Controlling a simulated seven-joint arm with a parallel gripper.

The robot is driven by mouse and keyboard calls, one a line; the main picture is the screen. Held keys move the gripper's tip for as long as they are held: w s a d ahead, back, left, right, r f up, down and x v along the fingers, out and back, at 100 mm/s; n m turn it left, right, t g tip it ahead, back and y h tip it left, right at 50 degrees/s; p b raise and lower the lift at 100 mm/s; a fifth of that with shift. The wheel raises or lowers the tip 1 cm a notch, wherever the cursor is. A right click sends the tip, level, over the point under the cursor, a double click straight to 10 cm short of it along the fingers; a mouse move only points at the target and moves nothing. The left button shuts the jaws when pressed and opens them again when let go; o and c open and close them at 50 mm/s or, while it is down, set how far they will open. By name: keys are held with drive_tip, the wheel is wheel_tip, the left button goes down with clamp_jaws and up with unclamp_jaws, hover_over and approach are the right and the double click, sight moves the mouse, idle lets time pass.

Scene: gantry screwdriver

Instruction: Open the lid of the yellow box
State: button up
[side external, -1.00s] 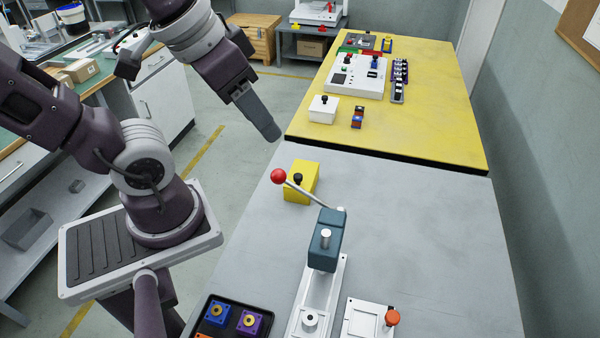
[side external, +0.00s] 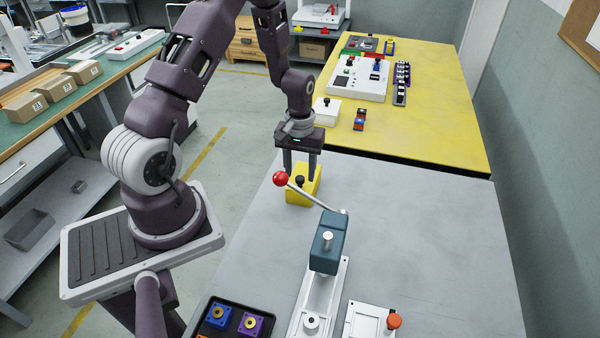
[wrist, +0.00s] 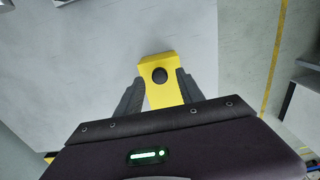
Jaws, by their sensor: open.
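The yellow box (side external: 294,193) stands on the grey table near its left edge, its lid closed, with a black knob (side external: 300,180) on top. It also shows in the wrist view (wrist: 157,66), with the knob (wrist: 160,75) close to midway between the fingertips. My gripper (side external: 299,178) points down over the box and is open, one finger on either side of the knob. In the wrist view my gripper (wrist: 158,78) holds nothing. Whether the fingers touch the box I cannot tell.
A teal press (side external: 327,240) with a red-ball lever (side external: 280,178) stands close in front of the box; the ball is near my fingers in the side view. A black tray (side external: 215,328) and a white fixture (side external: 368,320) are nearer. The grey table's right side is clear.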

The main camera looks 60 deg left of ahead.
drive_tip(key=shift+f, duration=0.6)
clamp_jaws()
idle(1.0)
